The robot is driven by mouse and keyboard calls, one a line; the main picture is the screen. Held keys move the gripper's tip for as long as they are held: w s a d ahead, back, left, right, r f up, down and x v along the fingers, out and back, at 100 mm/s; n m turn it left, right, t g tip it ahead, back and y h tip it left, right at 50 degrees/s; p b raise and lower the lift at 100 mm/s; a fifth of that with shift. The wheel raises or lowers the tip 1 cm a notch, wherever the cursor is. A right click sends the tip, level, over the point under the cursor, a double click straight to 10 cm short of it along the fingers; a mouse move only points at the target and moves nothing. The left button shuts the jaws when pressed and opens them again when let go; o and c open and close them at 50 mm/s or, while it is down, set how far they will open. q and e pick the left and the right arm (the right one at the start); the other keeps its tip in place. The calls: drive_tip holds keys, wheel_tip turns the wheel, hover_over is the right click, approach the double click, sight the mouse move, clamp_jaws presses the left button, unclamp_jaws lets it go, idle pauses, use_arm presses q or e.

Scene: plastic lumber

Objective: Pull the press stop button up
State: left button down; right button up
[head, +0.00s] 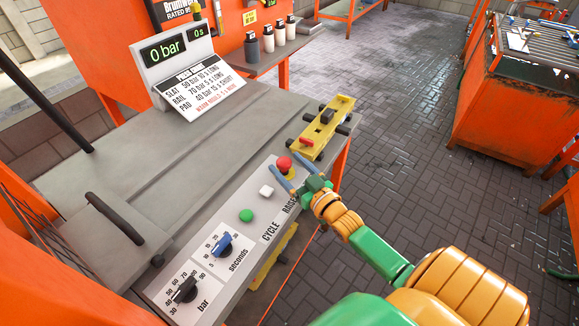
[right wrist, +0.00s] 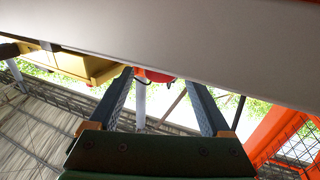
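The press stop button (head: 284,163) is a red mushroom head on a yellow collar, at the far right end of the grey control panel (head: 206,270). In the right wrist view its red part (right wrist: 156,76) shows between the fingers, partly hidden by the pale panel edge. My right gripper (head: 283,164) is open, with its two blue-grey fingers on either side of the button. I cannot tell whether they touch it. The fingers also show apart in the right wrist view (right wrist: 158,80). My left gripper is not in view.
A white button (head: 266,191), a green button (head: 246,215), a blue knob (head: 221,244) and a black knob (head: 185,289) line the panel. A yellow pendant (head: 327,121) with a red button lies just beyond. A display (head: 168,50) reads 0 bar. Open floor lies right.

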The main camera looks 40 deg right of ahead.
drive_tip(key=shift+s+f, duration=0.1)
drive_tip(key=s, duration=0.7)
idle(0.5)
